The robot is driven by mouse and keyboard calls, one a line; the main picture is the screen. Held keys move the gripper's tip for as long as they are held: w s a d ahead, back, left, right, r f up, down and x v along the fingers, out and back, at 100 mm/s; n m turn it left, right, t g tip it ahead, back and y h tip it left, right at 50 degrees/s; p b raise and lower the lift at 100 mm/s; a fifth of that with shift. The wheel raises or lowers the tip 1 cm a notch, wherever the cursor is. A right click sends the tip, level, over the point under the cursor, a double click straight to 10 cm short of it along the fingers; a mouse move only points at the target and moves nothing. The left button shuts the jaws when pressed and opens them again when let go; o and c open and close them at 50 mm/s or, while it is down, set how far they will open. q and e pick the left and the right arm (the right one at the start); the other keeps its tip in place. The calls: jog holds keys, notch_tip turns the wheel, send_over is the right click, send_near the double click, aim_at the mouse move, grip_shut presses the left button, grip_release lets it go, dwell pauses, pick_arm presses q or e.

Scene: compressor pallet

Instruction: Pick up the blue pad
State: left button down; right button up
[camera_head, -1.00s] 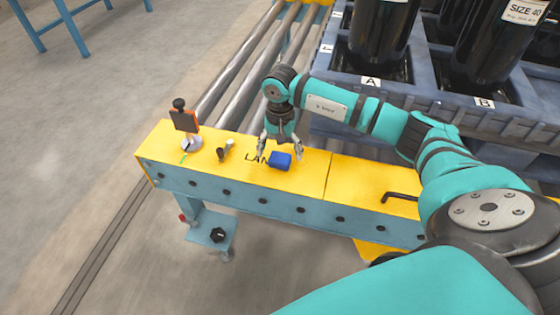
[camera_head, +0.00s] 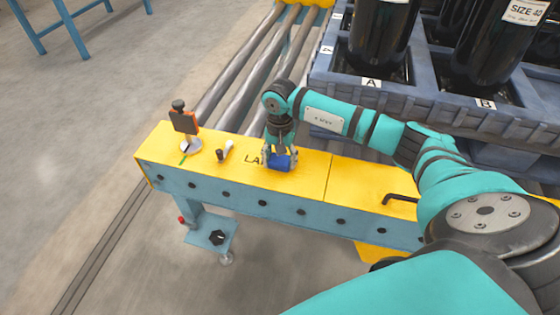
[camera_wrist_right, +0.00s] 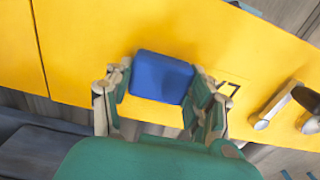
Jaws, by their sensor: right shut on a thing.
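The blue pad (camera_head: 279,162) is a small blue block on the yellow top of the conveyor's side beam. My right gripper (camera_head: 279,160) reaches down over it, with one finger on each side. In the right wrist view the blue pad (camera_wrist_right: 161,77) sits between the two fingers of the right gripper (camera_wrist_right: 160,95), which are shut on it. Whether the pad touches the yellow surface or is slightly raised cannot be told. My left gripper is not in view.
The yellow beam (camera_head: 215,177) also carries a small handle (camera_head: 225,151), an orange-and-black device on a round base (camera_head: 186,127) and a black L-shaped bar (camera_head: 399,197). A blue-grey pallet (camera_head: 430,97) with black cylinders stands behind. Metal rollers (camera_head: 240,70) run at the back.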

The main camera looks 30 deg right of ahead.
aim_at(280, 158)
jog(key=shift+r, duration=0.1)
jog(key=shift+r, duration=0.65)
notch_tip(280, 158, up, 2)
jog(key=shift+r+p, duration=0.25)
jog(key=shift+p, duration=0.3)
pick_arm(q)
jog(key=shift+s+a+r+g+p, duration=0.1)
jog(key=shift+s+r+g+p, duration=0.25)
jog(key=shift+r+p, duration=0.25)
pick_arm(e)
jog(key=s+a+r, duration=0.1)
jog(key=s+a, duration=0.1)
jog(key=s, duration=1.4)
jog(key=shift+a, duration=0.2)
jog(key=shift+w, duration=0.1)
jog(key=o, duration=0.3)
jog(key=c, duration=0.4)
